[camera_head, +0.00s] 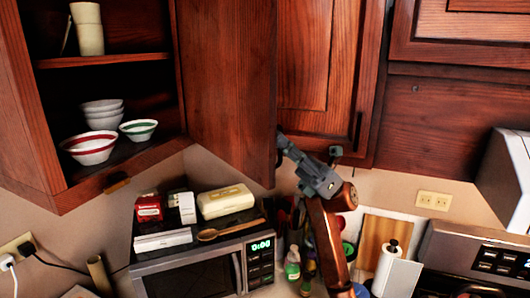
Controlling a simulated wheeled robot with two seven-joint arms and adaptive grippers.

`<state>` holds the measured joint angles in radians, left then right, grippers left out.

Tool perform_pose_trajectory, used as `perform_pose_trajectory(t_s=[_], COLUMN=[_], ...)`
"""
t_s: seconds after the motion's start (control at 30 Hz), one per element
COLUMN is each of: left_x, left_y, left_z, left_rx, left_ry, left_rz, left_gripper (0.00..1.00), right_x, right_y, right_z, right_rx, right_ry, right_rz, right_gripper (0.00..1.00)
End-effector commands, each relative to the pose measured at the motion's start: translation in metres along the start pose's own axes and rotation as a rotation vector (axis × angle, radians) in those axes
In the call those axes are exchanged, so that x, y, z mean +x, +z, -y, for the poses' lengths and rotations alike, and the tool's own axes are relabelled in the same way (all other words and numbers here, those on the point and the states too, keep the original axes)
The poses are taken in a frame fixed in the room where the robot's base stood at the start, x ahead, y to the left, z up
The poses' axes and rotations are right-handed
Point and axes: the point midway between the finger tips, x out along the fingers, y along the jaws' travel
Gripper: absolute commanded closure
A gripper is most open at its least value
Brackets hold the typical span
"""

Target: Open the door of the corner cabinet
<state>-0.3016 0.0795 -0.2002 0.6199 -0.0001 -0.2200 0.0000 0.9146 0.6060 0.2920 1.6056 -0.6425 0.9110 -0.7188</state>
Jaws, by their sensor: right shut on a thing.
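The corner cabinet (118,170) at the upper left stands open, its shelves in plain view. Its wooden door (225,85) is swung wide out to the right of the opening. My right gripper (281,153) is at the free edge of this door, low down, and is shut on it. Whether it grips a handle or the edge itself is hidden. My right arm reaches up to it from below. My left gripper is not in view.
White bowls (102,113), rimmed bowls (89,147) and cups (87,28) stand in the cabinet. A closed cabinet door (318,60) is right of the open one. Below are a microwave (195,272) with boxes on top, bottles (292,264) and a cutting board (379,238).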

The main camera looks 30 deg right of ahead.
Motion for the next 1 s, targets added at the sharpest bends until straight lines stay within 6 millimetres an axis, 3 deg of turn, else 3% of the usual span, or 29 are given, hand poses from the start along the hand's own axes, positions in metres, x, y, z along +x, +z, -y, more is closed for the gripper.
perform_pose_trajectory(t_s=[0.53,0.57,0.77,1.0], left_x=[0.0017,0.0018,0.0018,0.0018], left_y=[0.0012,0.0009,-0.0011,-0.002], left_z=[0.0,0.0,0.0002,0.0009], left_rx=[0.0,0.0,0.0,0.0], left_ry=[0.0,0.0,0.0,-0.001], left_rz=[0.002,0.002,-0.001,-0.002], left_gripper=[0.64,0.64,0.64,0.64], right_x=[-0.0069,-0.0069,-0.0066,-0.0065], right_y=[0.0076,0.0076,0.0074,0.0072], right_z=[0.0043,0.0043,0.0039,0.0036], right_rx=[-0.002,-0.002,-0.002,-0.002], right_ry=[-0.005,-0.005,-0.004,-0.003], right_rz=[0.002,0.003,0.002,0.002], right_gripper=[1.0,0.9,0.76,0.75])
